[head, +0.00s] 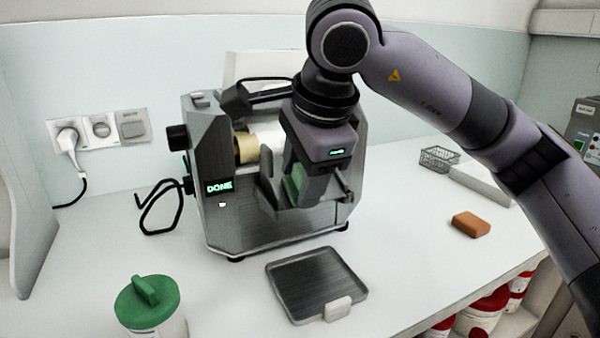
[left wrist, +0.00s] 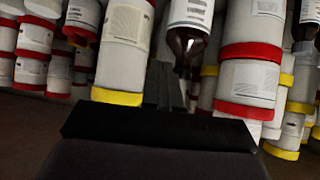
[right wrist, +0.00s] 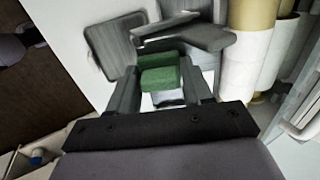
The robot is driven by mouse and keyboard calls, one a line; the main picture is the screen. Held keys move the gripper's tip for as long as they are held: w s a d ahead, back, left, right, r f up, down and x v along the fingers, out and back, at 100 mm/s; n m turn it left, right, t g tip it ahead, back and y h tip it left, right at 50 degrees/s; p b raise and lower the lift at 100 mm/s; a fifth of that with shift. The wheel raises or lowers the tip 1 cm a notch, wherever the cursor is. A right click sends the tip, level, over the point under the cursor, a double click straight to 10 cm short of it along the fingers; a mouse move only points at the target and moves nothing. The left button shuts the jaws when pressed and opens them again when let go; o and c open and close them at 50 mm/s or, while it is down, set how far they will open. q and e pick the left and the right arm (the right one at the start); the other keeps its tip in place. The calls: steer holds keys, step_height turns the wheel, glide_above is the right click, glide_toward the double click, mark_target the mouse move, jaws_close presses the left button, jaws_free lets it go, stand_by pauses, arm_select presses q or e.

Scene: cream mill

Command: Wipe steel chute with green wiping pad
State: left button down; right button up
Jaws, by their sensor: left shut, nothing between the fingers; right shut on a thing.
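The green wiping pad (right wrist: 162,74) is held between the fingers of my right gripper (right wrist: 164,92). In the head view the pad (head: 296,182) is partly covered by the gripper (head: 302,196), which points down at the front of the grey mill (head: 228,225). The steel chute (right wrist: 195,37) lies just beyond the pad in the right wrist view. In the head view it is mostly behind the gripper. I cannot tell whether pad and chute touch. My left gripper (left wrist: 168,88) is shut and empty, facing jars in the left wrist view; the head view does not show it.
A steel tray (head: 310,278) lies in front of the mill. A jar with a green lid (head: 150,300) stands at the front left. An orange block (head: 471,224) and a wire basket (head: 438,158) are on the right. The mill's display (head: 219,186) reads DONE. White jars (left wrist: 122,40) crowd the left wrist view.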

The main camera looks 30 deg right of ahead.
steer(key=shift+r, duration=0.1)
steer(key=r+p, duration=0.3)
steer(key=r, duration=0.2)
steer(key=s+r+p, duration=0.1)
steer(key=r+p, duration=0.1)
steer(key=shift+s+r+p, duration=0.1)
steer(key=shift+r+p, duration=0.25)
steer(key=shift+f, duration=0.1)
